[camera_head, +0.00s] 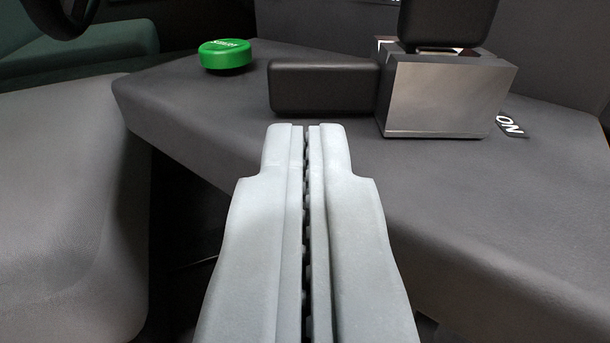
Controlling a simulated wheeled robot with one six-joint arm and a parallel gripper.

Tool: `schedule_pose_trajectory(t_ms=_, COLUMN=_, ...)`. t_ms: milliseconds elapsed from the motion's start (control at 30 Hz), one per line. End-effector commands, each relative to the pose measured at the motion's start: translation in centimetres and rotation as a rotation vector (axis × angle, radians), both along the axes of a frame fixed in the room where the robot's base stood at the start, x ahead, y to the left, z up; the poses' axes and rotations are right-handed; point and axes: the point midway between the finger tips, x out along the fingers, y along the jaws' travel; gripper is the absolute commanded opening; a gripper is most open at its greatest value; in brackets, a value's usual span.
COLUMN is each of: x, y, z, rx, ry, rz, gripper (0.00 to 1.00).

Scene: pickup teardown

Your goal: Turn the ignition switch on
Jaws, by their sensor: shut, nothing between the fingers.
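A silver-grey metal box (447,97) stands on the dark grey console, right of centre. A black block (447,22) sits at its top, cut off by the upper picture edge. A black bar-shaped block (323,87) lies against the box's left side. A dark label reading "ON" (511,125) is on the console just right of the box. This looks like the ignition switch; I cannot tell which black part moves. My gripper (306,128) is shut and empty, its tips in front of and below the black bar, with no clear contact.
A round green button (225,56) with unreadable lettering stands at the console's left rear. The console (500,220) is bare in front of the box. A grey seat (65,190) is at the left, with a dark gap between. Part of a black steering wheel (62,15) shows top left.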

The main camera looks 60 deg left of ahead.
Motion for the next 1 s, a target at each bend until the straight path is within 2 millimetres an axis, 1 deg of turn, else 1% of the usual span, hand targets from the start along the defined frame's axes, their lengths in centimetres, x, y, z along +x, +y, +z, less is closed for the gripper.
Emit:
schedule_pose_trajectory(t_ms=33, x=0.4, y=0.8, z=-0.1, rx=0.000, ry=0.001, rz=0.002, gripper=0.00)
schedule_pose_trajectory(t_ms=100, x=0.9, y=1.7, z=0.0, rx=0.001, ry=0.000, rz=0.001, gripper=0.00)
schedule_pose_trajectory(t_ms=200, x=1.4, y=2.8, z=0.0, rx=0.000, ry=0.001, rz=0.001, gripper=0.00)
schedule_pose_trajectory(t_ms=300, x=1.8, y=3.4, z=0.0, rx=0.000, ry=0.001, rz=0.000, gripper=0.00)
schedule_pose_trajectory(t_ms=433, x=2.1, y=3.9, z=0.1, rx=0.001, ry=0.000, rz=0.000, gripper=0.00)
schedule_pose_trajectory(t_ms=800, x=2.1, y=4.1, z=0.0, rx=0.001, ry=0.000, rz=0.000, gripper=0.00)
schedule_pose_trajectory(t_ms=1000, x=2.6, y=5.8, z=0.0, rx=0.001, ry=0.000, rz=0.002, gripper=0.00)
